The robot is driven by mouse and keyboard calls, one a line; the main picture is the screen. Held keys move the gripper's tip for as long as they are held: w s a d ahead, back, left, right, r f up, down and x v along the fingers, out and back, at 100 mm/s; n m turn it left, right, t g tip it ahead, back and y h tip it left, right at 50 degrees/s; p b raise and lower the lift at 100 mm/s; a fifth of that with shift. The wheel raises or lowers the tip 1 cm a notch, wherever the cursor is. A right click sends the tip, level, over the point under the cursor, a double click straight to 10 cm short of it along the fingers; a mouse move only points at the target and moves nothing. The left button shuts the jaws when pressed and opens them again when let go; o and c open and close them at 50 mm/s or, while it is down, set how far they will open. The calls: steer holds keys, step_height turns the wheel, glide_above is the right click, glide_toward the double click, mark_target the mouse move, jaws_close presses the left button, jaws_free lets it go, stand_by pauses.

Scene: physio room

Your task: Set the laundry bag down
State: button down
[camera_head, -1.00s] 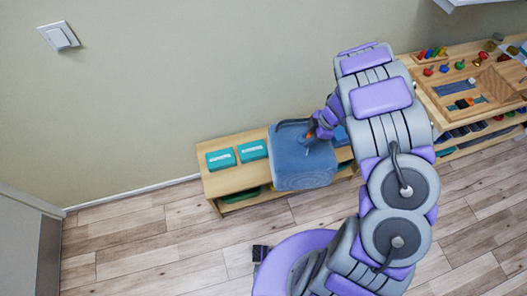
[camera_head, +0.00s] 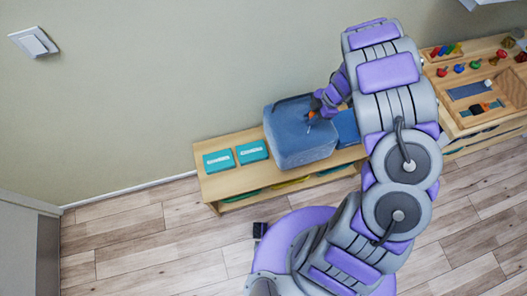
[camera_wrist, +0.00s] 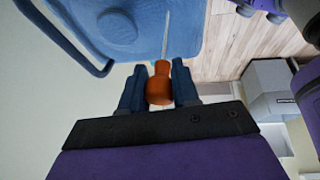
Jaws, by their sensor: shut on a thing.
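The laundry bag (camera_head: 293,142) is a blue, rounded, box-like bag with a dark loop on top. In the head view it is upright at the low wooden bench (camera_head: 226,182). I cannot tell whether its base touches the bench top. My gripper (camera_head: 315,117) is at the bag's upper right. In the wrist view the bag (camera_wrist: 120,28) fills the upper left, and my gripper (camera_wrist: 158,90) is shut on its orange toggle (camera_wrist: 158,84), with a thin cord running up from it.
Two teal boxes (camera_head: 218,161) (camera_head: 252,152) lie on the bench left of the bag. A blue item (camera_head: 347,127) lies to its right. A wooden table (camera_head: 480,75) with pegs and toys stands at the right. The wall is close behind the bench.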

mark_target(305, 132)
steer(key=shift+d+t, duration=0.15)
steer(key=shift+t, duration=0.15)
steer(key=shift+f+b, duration=1.2)
steer(key=shift+f, duration=3.65)
steer(key=c, duration=0.8)
jaws_free()
